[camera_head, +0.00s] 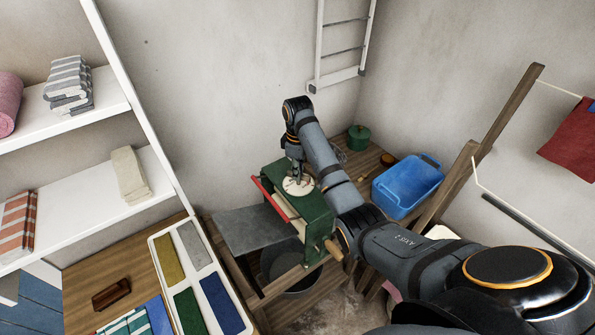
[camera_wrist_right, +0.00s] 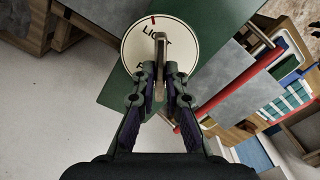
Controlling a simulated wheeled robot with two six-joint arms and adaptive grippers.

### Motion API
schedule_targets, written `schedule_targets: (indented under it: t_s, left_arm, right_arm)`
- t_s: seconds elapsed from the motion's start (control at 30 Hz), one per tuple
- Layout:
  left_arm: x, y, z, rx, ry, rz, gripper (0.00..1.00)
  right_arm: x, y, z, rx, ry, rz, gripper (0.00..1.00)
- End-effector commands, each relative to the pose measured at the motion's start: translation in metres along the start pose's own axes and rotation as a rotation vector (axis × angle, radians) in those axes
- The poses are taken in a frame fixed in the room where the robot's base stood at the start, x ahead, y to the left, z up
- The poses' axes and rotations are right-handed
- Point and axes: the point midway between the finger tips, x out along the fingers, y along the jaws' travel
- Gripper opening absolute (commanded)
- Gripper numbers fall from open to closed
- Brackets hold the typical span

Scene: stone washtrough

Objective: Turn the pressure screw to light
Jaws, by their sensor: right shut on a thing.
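The pressure screw is a flat bar handle (camera_wrist_right: 160,50) standing up from a round cream dial (camera_wrist_right: 137,43) in the right wrist view. The dial carries black lettering; "LIGHT" reads near its upper part, and other letters lower down are mostly hidden. A small red mark (camera_wrist_right: 153,20) shows at the dial's upper edge, close to that word. The dial sits on top of the green wringer (camera_head: 317,215), and it also shows in the head view (camera_head: 298,187). My right gripper (camera_wrist_right: 160,73) is over the dial from above, shut on the handle. My left gripper is out of view.
A red bar (camera_head: 269,198) runs along the wringer's left side, and a grey board (camera_head: 246,230) extends left. A blue tub (camera_head: 407,187) and green pot (camera_head: 358,138) stand to the right. White shelves (camera_head: 75,205) with towels and a sectioned white tray (camera_head: 179,233) are left.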

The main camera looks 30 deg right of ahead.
Motion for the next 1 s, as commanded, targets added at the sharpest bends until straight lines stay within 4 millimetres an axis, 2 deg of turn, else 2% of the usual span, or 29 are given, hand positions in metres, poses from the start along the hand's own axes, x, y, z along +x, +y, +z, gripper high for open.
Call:
schedule_targets:
  t_s: [0.4,0.93,0.97,1.0]
  left_arm:
    - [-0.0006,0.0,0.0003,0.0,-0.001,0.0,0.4]
    - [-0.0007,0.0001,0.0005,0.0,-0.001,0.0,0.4]
    - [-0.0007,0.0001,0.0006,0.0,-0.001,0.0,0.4]
    - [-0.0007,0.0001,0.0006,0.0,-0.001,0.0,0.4]
  right_arm:
    - [-0.0048,0.0033,-0.0004,-0.169,0.004,0.012,0.0]
    - [-0.0054,0.004,-0.0003,-0.19,0.004,0.014,0.0]
    - [-0.0055,0.004,-0.0003,-0.19,0.004,0.014,0.13]
    - [-0.0055,0.0041,-0.0003,-0.19,0.004,0.014,0.18]
